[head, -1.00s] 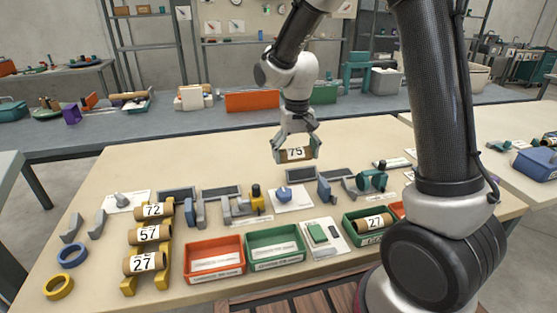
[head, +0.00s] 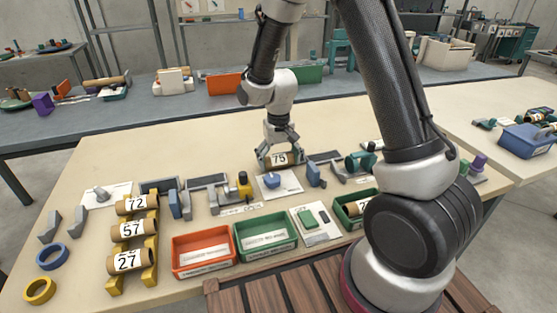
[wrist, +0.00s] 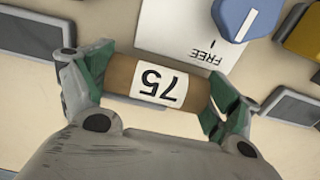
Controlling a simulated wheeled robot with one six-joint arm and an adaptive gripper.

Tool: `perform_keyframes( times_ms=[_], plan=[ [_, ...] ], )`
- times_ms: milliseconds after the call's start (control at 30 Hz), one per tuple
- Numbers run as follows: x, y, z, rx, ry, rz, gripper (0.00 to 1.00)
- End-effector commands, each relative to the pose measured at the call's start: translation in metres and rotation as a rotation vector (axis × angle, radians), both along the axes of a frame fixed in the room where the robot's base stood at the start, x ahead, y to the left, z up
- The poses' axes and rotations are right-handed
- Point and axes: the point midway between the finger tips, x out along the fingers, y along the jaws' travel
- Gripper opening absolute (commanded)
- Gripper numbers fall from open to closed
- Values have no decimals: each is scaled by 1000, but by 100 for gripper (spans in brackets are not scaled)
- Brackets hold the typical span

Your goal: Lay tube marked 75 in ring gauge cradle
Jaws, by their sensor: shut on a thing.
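The tube marked 75 (head: 280,159) is a brown cardboard tube with a white label. My gripper (head: 278,161) is shut on it, one finger at each end. The tube lies level, just behind a white card with a blue knob (head: 281,181); I cannot tell its exact height above the table. In the wrist view the tube (wrist: 155,82) lies between the green finger pads, its label upside down, and the card reads FREE. Several grey and blue fixtures stand nearby, including a blue-grey upright piece (head: 315,175); I cannot tell which is the ring gauge cradle.
Tubes 72 (head: 135,203), 57 (head: 130,229) and 27 (head: 128,261) rest on a yellow rack. A red tray (head: 203,268) and a green tray (head: 266,250) stand in front. A yellow-topped fixture (head: 244,187) is left of the knob.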

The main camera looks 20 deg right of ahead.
Motion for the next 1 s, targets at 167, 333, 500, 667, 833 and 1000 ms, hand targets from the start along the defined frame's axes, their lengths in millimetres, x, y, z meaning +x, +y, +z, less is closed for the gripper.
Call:
perform_keyframes(
  times_ms=[167,333,500,667,833,1000],
  plan=[
    [0,0,0,0,-1,0,70],
    [0,0,-2,0,0,0,100],
    [0,0,-2,0,0,0,100],
    [0,0,-1,0,-1,0,100],
    [1,0,11,1,-4,0,100],
    [2,1,46,2,-7,0,100]
  ],
)
